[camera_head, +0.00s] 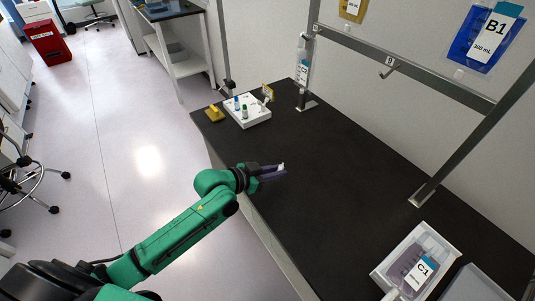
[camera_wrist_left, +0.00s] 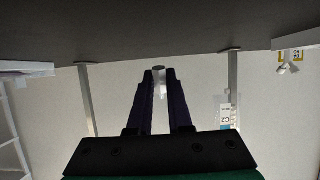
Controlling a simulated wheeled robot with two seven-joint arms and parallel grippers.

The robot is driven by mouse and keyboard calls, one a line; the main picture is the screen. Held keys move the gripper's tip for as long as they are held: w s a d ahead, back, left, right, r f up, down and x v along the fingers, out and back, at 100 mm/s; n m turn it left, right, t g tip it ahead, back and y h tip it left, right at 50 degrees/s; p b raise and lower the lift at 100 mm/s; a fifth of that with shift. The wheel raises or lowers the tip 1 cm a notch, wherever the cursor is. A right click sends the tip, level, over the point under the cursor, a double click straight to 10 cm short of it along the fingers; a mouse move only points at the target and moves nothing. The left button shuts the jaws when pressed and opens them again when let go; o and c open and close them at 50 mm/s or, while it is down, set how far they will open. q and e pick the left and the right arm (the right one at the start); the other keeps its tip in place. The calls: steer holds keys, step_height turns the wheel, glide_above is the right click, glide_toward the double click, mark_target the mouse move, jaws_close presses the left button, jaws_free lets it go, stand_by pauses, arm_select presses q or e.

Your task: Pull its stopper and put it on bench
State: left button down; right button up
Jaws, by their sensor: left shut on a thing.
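My left gripper (camera_head: 275,172) is shut on a small white stopper (camera_head: 282,166), held over the left part of the black bench (camera_head: 330,190). In the left wrist view, the stopper (camera_wrist_left: 159,84) shows as a pale piece between the dark fingertips (camera_wrist_left: 159,78). I cannot tell how high it is above the bench. A clear bag labelled C2 (camera_head: 302,70) hangs from the rail at the back; its label also shows in the left wrist view (camera_wrist_left: 227,114). A purple bag labelled C1 (camera_head: 408,272) lies in a white tray at the front right. My right gripper is not in view.
A white rack (camera_head: 250,119) with small capped vials stands at the bench's far left, beside a yellow piece (camera_head: 214,112). A blue B1 bag (camera_head: 486,40) hangs at the upper right. Metal posts (camera_head: 470,145) rise from the bench. The bench middle is clear.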

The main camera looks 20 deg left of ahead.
arm_select(q)
steer(key=shift+g+y, duration=0.3)
steer(key=shift+g, duration=0.1)
steer(key=w+a, duration=0.1)
steer(key=w+a+r, duration=0.1)
steer(key=w+a, duration=0.1)
steer(key=shift+a, duration=0.15)
step_height(320, 180, down, 6)
steer(key=b, duration=0.5)
steer(key=shift+s+r+b, duration=0.1)
steer(key=shift+r+b, duration=0.05)
steer(key=shift+b, duration=0.25)
steer(key=shift+r, duration=0.15)
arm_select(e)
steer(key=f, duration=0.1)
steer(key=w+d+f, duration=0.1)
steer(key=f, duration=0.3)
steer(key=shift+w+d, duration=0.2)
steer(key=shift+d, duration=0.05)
arm_select(q)
steer(key=c, duration=0.8)
jaws_free()
steer(key=shift+o, duration=0.2)
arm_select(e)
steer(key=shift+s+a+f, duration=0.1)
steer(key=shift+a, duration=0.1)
arm_select(q)
steer(key=shift+s, duration=0.1)
